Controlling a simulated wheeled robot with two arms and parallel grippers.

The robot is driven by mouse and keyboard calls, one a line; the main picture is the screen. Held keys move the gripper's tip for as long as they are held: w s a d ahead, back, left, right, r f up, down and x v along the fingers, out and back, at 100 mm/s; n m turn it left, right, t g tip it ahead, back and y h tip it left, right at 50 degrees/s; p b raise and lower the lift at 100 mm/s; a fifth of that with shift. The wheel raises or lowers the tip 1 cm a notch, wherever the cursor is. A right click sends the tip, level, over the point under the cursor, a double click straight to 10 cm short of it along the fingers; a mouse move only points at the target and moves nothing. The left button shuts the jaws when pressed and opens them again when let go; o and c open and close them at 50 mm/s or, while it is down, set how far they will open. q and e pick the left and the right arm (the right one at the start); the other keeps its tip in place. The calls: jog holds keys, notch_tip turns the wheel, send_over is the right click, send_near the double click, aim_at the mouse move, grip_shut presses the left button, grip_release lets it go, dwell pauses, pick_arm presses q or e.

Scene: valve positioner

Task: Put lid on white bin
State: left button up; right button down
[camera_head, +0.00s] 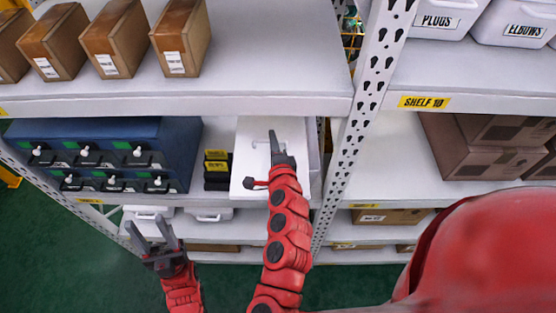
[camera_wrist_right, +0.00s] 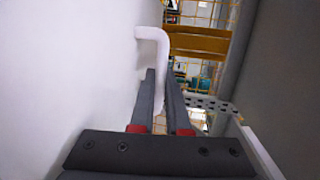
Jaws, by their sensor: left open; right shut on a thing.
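The white lid (camera_head: 250,135) is a flat panel with a white handle, on the middle shelf just left of the upright post. My right gripper (camera_head: 274,143) is shut on the lid handle. In the right wrist view the handle (camera_wrist_right: 154,34) bends out from the lid face (camera_wrist_right: 70,80) and runs down between the fingers (camera_wrist_right: 163,88). A white bin (camera_head: 314,160) shows only as a strip along the lid's right side; the rest is hidden. I cannot tell whether the lid rests on it. My left gripper (camera_head: 157,238) is open and empty, low in front of the shelves.
A blue drawer cabinet (camera_head: 185,150) and black boxes with yellow labels (camera_head: 216,170) stand left of the lid. The perforated post (camera_head: 355,125) is close on the right. The upper shelf (camera_head: 260,85) overhangs. White bins (camera_head: 148,212) sit on the shelf below.

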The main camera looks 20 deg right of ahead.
aim_at(289, 122)
jog(key=w+d, duration=0.3)
jog(key=w, duration=0.1)
jog(key=w+d+b, duration=0.1)
jog(key=w+d, duration=0.2)
jog(key=d, duration=0.1)
jog(key=shift+w+f, duration=0.2)
jog(key=shift+w, duration=0.2)
jog(key=shift+w+d+f+b, duration=0.1)
jog(key=shift+f+b, duration=0.2)
jog(key=shift+b, duration=0.1)
jog(key=shift+f, duration=0.35)
jog(key=shift+f+b, duration=0.15)
jog(key=shift+b, duration=0.4)
jog(key=shift+f, duration=0.3)
jog(key=shift+f+b, duration=0.15)
jog(key=shift+b, duration=0.3)
jog(key=c, duration=0.8)
grip_release()
